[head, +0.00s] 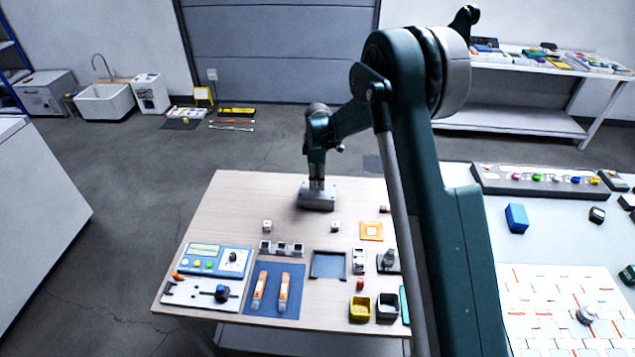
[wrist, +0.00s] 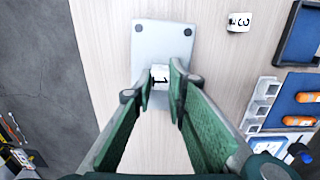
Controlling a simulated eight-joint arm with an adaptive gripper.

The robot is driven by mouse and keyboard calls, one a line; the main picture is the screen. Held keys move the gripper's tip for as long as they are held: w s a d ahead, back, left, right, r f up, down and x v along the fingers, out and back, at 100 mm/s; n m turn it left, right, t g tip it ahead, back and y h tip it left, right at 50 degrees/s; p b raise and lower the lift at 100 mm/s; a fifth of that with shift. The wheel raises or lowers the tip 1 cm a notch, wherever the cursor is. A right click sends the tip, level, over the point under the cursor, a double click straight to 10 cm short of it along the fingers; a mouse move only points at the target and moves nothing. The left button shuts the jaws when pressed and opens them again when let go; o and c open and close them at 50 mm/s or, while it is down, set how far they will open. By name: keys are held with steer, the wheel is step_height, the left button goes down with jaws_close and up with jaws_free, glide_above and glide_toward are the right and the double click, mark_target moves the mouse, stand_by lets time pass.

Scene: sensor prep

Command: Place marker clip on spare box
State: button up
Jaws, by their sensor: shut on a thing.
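My gripper (wrist: 161,84) is shut on a small white block marked "1" (wrist: 160,74), which I take to be the marker clip. The block is over the near part of a grey flat-topped box (wrist: 165,38) with dark corner dots, which I take to be the spare box. The box (head: 317,201) stands towards the back of the wooden table in the head view, with my gripper (head: 317,184) pointing down at it. The head view does not clearly show the block. I cannot tell whether the block touches the box top.
Two white blocks (head: 267,226) (head: 335,227) stand in front of the box; one shows a "3" (wrist: 239,22). Nearer the front are a control unit (head: 216,259), a blue mat (head: 272,300), a dark tray (head: 328,265), and yellow (head: 360,308) and black (head: 387,308) bins.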

steer(key=shift+f, duration=0.2)
steer(key=o, duration=0.7)
steer(key=shift+r, duration=0.2)
step_height(320, 180, up, 12)
steer(key=shift+p, duration=0.45)
stand_by(0.5)
steer(key=shift+d+r, duration=0.1)
